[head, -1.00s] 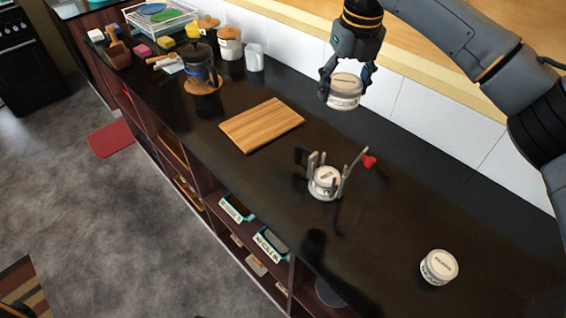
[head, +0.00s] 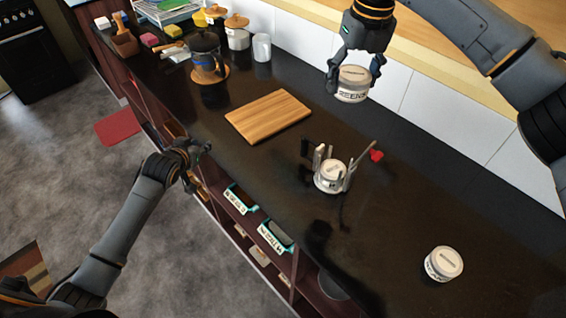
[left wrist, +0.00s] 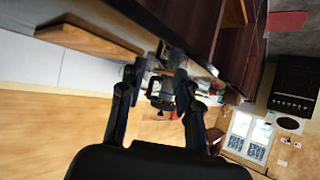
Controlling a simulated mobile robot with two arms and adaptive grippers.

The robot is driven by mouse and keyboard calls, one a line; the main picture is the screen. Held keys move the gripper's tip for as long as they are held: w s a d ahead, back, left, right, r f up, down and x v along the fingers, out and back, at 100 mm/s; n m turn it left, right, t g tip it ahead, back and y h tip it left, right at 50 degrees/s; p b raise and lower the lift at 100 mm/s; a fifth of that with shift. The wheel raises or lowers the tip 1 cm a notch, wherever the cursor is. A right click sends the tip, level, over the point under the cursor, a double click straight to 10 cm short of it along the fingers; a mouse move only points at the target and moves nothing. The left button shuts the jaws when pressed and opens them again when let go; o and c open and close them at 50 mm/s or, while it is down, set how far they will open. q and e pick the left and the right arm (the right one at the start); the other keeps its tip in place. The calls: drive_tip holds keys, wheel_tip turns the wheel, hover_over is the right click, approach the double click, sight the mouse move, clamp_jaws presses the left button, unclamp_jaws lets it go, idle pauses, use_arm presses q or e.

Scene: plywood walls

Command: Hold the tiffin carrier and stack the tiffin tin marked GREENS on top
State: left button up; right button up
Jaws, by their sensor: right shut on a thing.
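The tiffin carrier (head: 346,180) stands on the dark counter, with grey upright posts and a red knob at its right. A pale round tin (head: 330,175) sits between its posts. My right gripper (head: 355,74) is shut on another pale tin (head: 353,88), held in the air above and behind the carrier. A third tin (head: 444,263) stands alone on the counter at the lower right. I cannot read the tins' markings. My left gripper (head: 197,163) is at the counter's front edge, left of the carrier. Its fingers stand apart and empty in the left wrist view (left wrist: 160,85).
A cutting board (head: 268,117) lies left of the carrier. A French press (head: 207,58), a white mug (head: 262,47) and canisters (head: 237,32) stand at the back left. Open shelves with teal-edged bins (head: 240,199) lie below the counter's front edge. The counter around the lone tin is clear.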

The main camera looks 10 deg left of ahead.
use_arm(q)
drive_tip(key=d+m+h, duration=0.1)
drive_tip(key=d, duration=0.4)
drive_tip(key=s+d+r+m+h, duration=0.1)
drive_tip(key=d, duration=0.5)
drive_tip(key=s+d+m+h, duration=0.1)
drive_tip(key=d, duration=0.4)
drive_tip(key=shift+s+d+r+t, duration=0.2)
drive_tip(key=shift+r+t, duration=0.1)
drive_tip(key=shift+t, duration=0.1)
use_arm(e)
drive_tip(key=shift+d, duration=0.1)
use_arm(q)
drive_tip(key=m+h, duration=0.2)
drive_tip(key=h, duration=0.1)
approach(302, 150)
drive_tip(key=x, duration=1.1)
drive_tip(key=shift+w+d+f, duration=0.1)
drive_tip(key=shift+w, duration=0.1)
clamp_jaws()
